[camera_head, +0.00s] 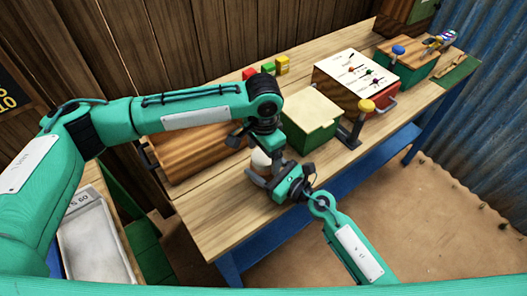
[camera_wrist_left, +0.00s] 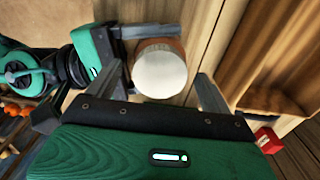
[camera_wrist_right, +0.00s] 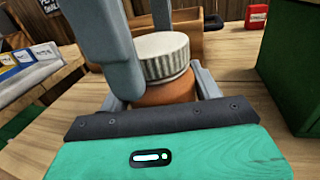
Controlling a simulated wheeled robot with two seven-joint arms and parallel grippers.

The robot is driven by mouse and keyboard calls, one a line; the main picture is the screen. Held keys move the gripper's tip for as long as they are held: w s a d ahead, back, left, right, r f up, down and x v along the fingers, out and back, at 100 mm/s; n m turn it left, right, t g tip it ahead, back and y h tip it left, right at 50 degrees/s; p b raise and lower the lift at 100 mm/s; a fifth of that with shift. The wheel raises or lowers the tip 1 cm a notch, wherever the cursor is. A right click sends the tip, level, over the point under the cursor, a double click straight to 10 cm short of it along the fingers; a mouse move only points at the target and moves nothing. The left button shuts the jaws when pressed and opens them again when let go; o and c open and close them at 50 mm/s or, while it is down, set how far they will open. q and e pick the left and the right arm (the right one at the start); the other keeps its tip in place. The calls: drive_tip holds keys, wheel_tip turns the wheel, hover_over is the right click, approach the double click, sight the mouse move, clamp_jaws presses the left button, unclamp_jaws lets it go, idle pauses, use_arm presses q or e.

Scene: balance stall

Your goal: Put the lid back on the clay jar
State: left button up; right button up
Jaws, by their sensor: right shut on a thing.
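The clay jar (camera_wrist_right: 165,92) is a round brown pot standing on the wooden bench. The white ribbed lid (camera_wrist_right: 161,55) sits on top of it, covering its mouth; any small gap is hard to tell. My right gripper (camera_wrist_right: 160,95) is shut on the jar's body from the side. My left gripper (camera_wrist_left: 160,88) is open, with its fingers apart on either side of the lid (camera_wrist_left: 160,72) and visible space beside it. In the head view, the lid (camera_head: 260,158) shows partly between my two grippers, and most of the jar is hidden.
On the bench (camera_head: 220,205), a green box (camera_head: 311,119) stands right of the jar and a wooden crate (camera_head: 195,150) left. Coloured blocks (camera_head: 267,68) lie behind. A yellow-topped post (camera_head: 366,106) and a white sloped panel (camera_head: 352,78) stand farther right. The bench's front edge is near.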

use_arm(q)
wheel_tip(320, 180, up, 12)
idle(0.7)
use_arm(e)
drive_tip(key=o, duration=2)
drive_tip(key=shift+c, duration=0.2)
